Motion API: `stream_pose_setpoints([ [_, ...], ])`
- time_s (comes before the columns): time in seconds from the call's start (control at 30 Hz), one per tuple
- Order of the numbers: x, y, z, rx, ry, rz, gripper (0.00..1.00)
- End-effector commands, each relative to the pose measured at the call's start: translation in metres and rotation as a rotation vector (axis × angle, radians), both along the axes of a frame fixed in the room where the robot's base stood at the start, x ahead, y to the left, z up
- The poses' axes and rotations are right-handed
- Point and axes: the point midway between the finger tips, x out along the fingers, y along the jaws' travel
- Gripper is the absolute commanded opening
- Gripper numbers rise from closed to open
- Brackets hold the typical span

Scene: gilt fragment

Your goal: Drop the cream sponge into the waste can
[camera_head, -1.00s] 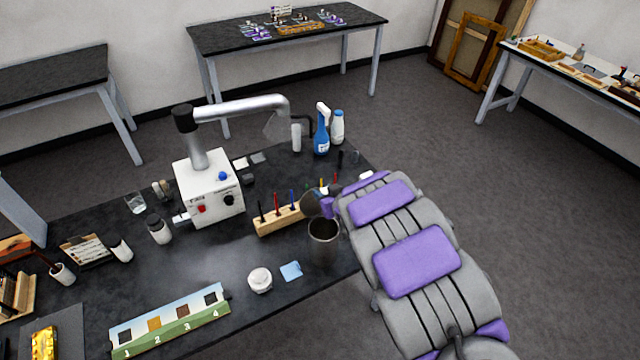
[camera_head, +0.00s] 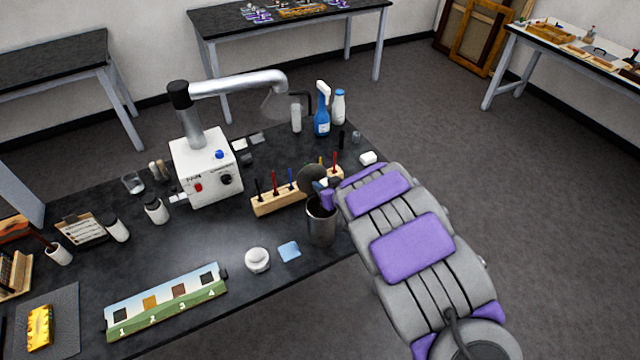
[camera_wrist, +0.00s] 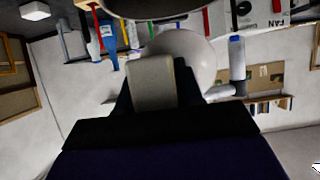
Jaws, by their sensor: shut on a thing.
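The waste can (camera_head: 321,228) is a grey metal cylinder, upright near the right edge of the dark bench in the head view. My gripper (camera_head: 316,184) is just above its mouth at the end of my arm. In the wrist view, my gripper (camera_wrist: 155,75) is shut on a pale cream-grey block, which looks like the cream sponge (camera_wrist: 152,88). The sponge is mostly hidden in the head view. A dark round opening at the top of the wrist view looks like the can's mouth. I cannot tell whether the sponge is over or inside the rim.
A wooden pen rack (camera_head: 280,200) stands just left of the can. A white box with a metal arm (camera_head: 205,165) stands behind.

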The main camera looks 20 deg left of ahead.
Motion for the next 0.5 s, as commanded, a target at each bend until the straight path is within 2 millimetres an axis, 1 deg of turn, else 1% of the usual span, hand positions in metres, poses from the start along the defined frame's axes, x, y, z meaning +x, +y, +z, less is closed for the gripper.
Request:
stream_pose_setpoints([
  [0.1, -0.0007, 0.0019, 0.001, -0.002, -0.001, 0.0, 0.02],
  [0.13, -0.0009, 0.0031, 0.0006, -0.004, -0.001, 0.0, 0.37],
  [0.23, -0.001, 0.0078, -0.0009, -0.008, -0.001, 0.002, 0.47],
  [0.4, -0.0007, 0.0095, -0.0017, -0.01, -0.001, 0.001, 0.63],
  [0.43, -0.0008, 0.0094, -0.0018, -0.01, -0.001, 0.001, 0.65],
  [0.5, -0.0008, 0.0083, -0.0013, -0.009, -0.002, 0.001, 0.65],
])
